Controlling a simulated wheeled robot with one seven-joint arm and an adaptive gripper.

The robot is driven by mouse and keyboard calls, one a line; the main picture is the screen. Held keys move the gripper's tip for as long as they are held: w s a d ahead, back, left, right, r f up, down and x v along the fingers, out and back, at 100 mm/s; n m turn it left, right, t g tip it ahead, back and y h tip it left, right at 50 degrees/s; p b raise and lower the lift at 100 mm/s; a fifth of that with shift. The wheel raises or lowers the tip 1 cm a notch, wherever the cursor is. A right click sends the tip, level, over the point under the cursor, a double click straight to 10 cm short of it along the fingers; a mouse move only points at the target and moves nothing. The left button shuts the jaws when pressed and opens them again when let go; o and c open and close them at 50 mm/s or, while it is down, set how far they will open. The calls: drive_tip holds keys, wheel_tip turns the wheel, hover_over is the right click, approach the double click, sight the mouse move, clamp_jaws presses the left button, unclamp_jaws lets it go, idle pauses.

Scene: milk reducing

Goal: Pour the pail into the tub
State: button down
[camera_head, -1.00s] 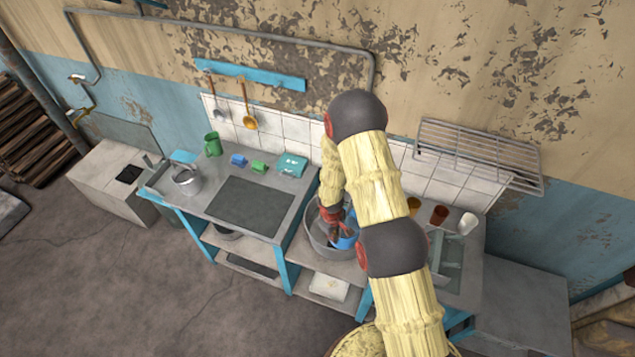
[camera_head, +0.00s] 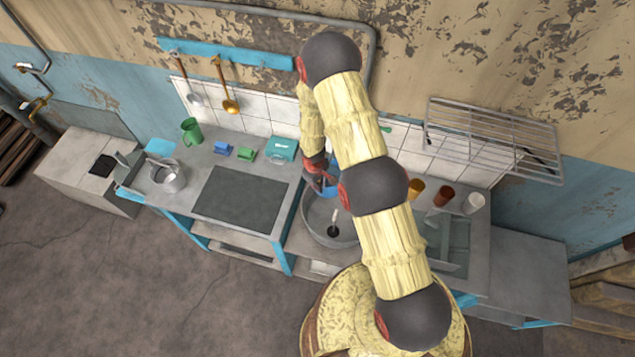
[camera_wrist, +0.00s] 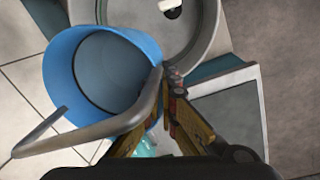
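The blue pail (camera_head: 329,188) is partly hidden behind my arm in the head view. In the wrist view the pail (camera_wrist: 60,72) shows its open mouth and a grey metal handle (camera_wrist: 118,124). Its inside is a flat grey-blue; I cannot tell if that is liquid. My gripper (camera_wrist: 173,88) is closed on the handle at the pail's edge; it also shows in the head view (camera_head: 318,168). The grey round tub (camera_head: 316,234) stands in the counter gap just in front of the pail, with a dark, white-handled tool inside. The tub's rim (camera_wrist: 209,40) lies beside the pail in the wrist view.
Cups (camera_head: 444,196) stand right of my arm near a sink (camera_head: 447,242). A wire rack (camera_head: 492,137) juts from the wall.

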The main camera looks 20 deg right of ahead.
drive_tip(key=shift+w+f, duration=0.1)
drive_tip(key=shift+f, duration=1.3)
drive_tip(key=shift+w+r, duration=0.15)
drive_tip(key=shift+r, duration=0.15)
drive_tip(key=shift+a+r+t+y, duration=0.1)
drive_tip(key=shift+r+t+y, duration=0.05)
drive_tip(key=shift+t+y, duration=0.3)
drive_tip(key=shift+r+y, duration=0.35)
drive_tip(key=shift+t, duration=0.25)
drive_tip(key=shift+r+y+b, duration=0.1)
drive_tip(key=shift+y+b, duration=0.3)
drive_tip(key=shift+b, duration=0.4)
drive_tip(key=r+t+y+b, duration=0.1)
drive_tip(key=b, duration=0.3)
drive_tip(key=shift+r+t+y+b, duration=0.2)
drive_tip(key=shift+t+y+b, duration=0.25)
drive_tip(key=shift+b, duration=0.35)
